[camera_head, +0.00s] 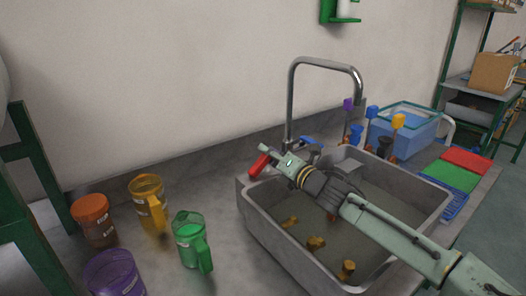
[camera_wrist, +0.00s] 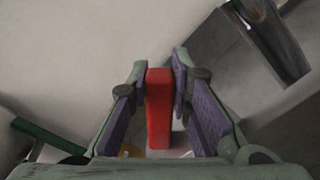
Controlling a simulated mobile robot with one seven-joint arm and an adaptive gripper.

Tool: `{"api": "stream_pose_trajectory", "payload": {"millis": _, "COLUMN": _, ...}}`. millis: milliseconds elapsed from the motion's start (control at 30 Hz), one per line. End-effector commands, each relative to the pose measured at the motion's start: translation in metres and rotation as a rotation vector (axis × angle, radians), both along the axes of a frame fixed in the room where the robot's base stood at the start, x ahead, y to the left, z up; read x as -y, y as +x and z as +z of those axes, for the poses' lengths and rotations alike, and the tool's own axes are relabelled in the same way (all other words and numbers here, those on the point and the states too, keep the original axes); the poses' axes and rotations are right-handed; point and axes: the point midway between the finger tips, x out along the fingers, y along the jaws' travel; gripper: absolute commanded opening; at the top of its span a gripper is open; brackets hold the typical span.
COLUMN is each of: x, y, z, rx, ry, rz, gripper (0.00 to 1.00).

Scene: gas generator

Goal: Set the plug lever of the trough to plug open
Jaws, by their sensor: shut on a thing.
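The grey trough (camera_head: 258,222) is sunk at the counter's middle. A red plug lever (camera_head: 259,165) sticks out at its back left corner, beside the faucet base. My gripper (camera_head: 278,160) reaches across the trough from the right and is at the lever. In the wrist view, the red lever (camera_wrist: 159,108) stands upright between the purple pads of my gripper (camera_wrist: 159,62), which is shut on it. The lever's lower end and its mount are hidden. The plug itself cannot be made out.
A tall faucet (camera_head: 290,100) rises close behind my gripper. Several brown pieces (camera_head: 316,243) lie in the trough. A green mug (camera_head: 191,240), a yellow mug (camera_head: 148,200) and jars stand on the left. A blue bin (camera_head: 405,130) and colored flasks stand at the back right.

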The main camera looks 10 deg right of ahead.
Motion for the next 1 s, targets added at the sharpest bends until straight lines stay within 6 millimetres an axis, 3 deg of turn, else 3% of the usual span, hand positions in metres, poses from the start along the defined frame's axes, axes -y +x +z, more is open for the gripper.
{"api": "stream_pose_trajectory", "payload": {"millis": 433, "x": 0.0008, "y": -0.0002, "z": -0.0017, "rx": -0.005, "ry": 0.012, "rz": 0.002, "gripper": 0.0}}
{"api": "stream_pose_trajectory", "payload": {"millis": 467, "x": 0.0008, "y": -0.0002, "z": -0.0018, "rx": -0.005, "ry": 0.012, "rz": 0.002, "gripper": 0.21}}
{"api": "stream_pose_trajectory", "payload": {"millis": 500, "x": 0.0008, "y": -0.0001, "z": -0.0016, "rx": -0.005, "ry": 0.012, "rz": 0.002, "gripper": 0.23}}
{"api": "stream_pose_trajectory", "payload": {"millis": 767, "x": 0.001, "y": 0.0, "z": -0.001, "rx": -0.004, "ry": 0.009, "rz": 0.001, "gripper": 0.4}}
{"api": "stream_pose_trajectory", "payload": {"millis": 1000, "x": 0.0011, "y": -0.0001, "z": -0.0007, "rx": -0.003, "ry": 0.008, "rz": 0.001, "gripper": 0.4}}
